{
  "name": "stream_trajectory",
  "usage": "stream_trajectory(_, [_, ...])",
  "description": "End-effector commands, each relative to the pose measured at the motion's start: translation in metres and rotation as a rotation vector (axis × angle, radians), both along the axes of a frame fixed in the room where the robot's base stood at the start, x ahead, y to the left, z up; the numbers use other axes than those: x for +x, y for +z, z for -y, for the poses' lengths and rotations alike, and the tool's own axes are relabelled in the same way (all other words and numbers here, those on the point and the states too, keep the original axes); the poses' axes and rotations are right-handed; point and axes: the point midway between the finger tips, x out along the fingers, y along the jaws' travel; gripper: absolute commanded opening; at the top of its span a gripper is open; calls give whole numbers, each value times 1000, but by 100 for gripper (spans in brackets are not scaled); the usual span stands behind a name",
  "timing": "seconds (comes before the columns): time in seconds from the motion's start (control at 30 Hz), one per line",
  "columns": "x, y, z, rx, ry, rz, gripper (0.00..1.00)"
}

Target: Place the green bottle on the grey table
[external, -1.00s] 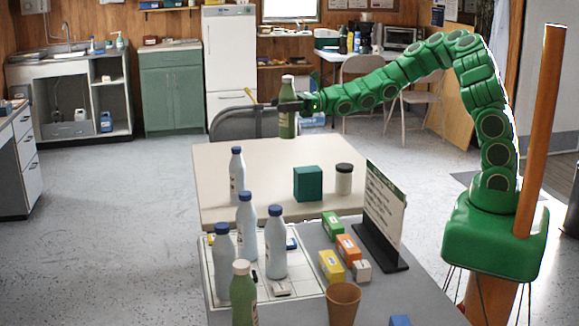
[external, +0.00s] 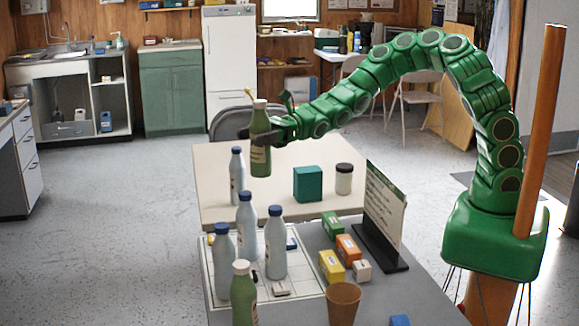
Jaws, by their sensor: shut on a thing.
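My gripper (external: 268,134) is shut on a green bottle (external: 260,158) with a pale cap. It holds the bottle upright over the left part of the beige table, beside a white bottle with a blue cap (external: 237,176). Whether the bottle's base clears the beige top is hard to tell. The grey table (external: 312,308) is in front, nearer the camera. A second green bottle (external: 243,297) with a pale cap stands at its front left, and its lower part is cut off by the picture edge.
Several blue-capped white bottles (external: 275,245) stand on a white gridded board (external: 300,272) on the grey table. A sign (external: 384,210), small boxes (external: 331,264) and a brown cup (external: 343,302) crowd its right. The beige table (external: 300,150) holds a teal cube (external: 307,184) and a jar (external: 343,179).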

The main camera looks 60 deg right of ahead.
Motion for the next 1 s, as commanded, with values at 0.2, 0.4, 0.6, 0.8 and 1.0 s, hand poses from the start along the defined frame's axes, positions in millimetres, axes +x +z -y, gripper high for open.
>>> stream_trajectory(0.2, [-44, 0, -60, -1, 95, -1, 34])
stream_trajectory(0.4, [-87, 0, -108, -1, 177, 0, 34])
stream_trajectory(0.6, [-134, 0, -153, -1, 259, -1, 34])
stream_trajectory(0.8, [-182, -1, -190, -3, 334, 0, 34])
stream_trajectory(1.0, [-218, -1, -214, -3, 389, 0, 34])
